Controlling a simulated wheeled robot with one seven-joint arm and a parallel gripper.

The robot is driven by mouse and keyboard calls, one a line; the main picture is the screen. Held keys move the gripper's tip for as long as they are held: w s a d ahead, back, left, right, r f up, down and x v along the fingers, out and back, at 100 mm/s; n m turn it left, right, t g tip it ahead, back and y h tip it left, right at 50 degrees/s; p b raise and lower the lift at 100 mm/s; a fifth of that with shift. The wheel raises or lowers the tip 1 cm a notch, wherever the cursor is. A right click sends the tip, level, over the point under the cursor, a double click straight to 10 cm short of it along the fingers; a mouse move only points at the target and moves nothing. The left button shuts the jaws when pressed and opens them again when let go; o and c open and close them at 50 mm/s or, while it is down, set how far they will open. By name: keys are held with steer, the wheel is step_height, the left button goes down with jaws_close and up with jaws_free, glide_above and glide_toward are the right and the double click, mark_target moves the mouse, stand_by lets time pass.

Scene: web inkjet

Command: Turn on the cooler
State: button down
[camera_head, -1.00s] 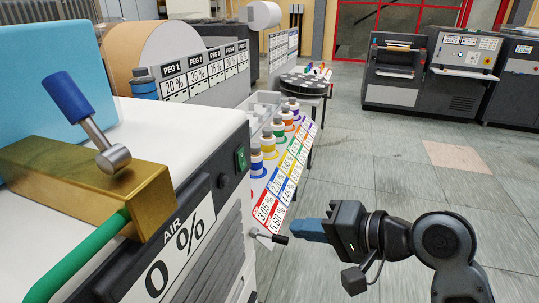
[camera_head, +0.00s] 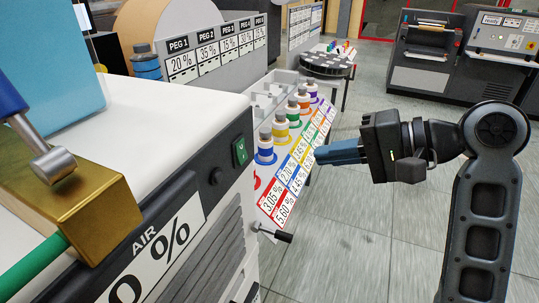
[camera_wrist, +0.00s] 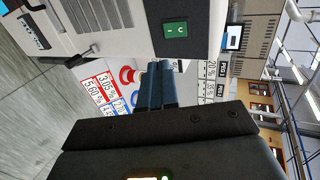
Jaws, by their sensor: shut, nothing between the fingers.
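A white and dark grey machine (camera_head: 150,100), which I take to be the cooler, fills the left in the head view. The switch also shows in the wrist view (camera_wrist: 176,30), above my fingertips. I cannot tell which way it is pressed. My gripper (camera_head: 318,155) is shut and empty, its blue fingers pointing left toward the machine. It is right of the switch and apart from it. The fingertips show in the wrist view (camera_wrist: 160,68).
A lever with a black handle (camera_head: 275,233) juts out below the switch. Several colored bottles (camera_head: 281,130) stand on a rack with price-like labels, behind my fingers. A brass block (camera_head: 90,215) with a blue-handled valve is at the left. Open floor (camera_head: 350,250) lies to the right.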

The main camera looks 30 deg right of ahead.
mark_target(244, 160)
steer(key=r+x, duration=0.1)
steer(key=x, duration=1.2)
steer(key=shift+w+a+f+p, duration=0.2)
steer(key=shift+w+a+p, duration=0.2)
steer(key=shift+w+p, duration=0.05)
steer(key=shift+w+a+f+t+y+b, duration=0.15)
steer(key=shift+f+t+y+b, duration=0.2)
steer(key=shift+b, duration=0.2)
steer(key=shift+r+p, duration=0.3)
steer(key=shift+r, duration=0.1)
steer(key=shift+r+p, duration=0.8)
steer(key=shift+p, duration=0.25)
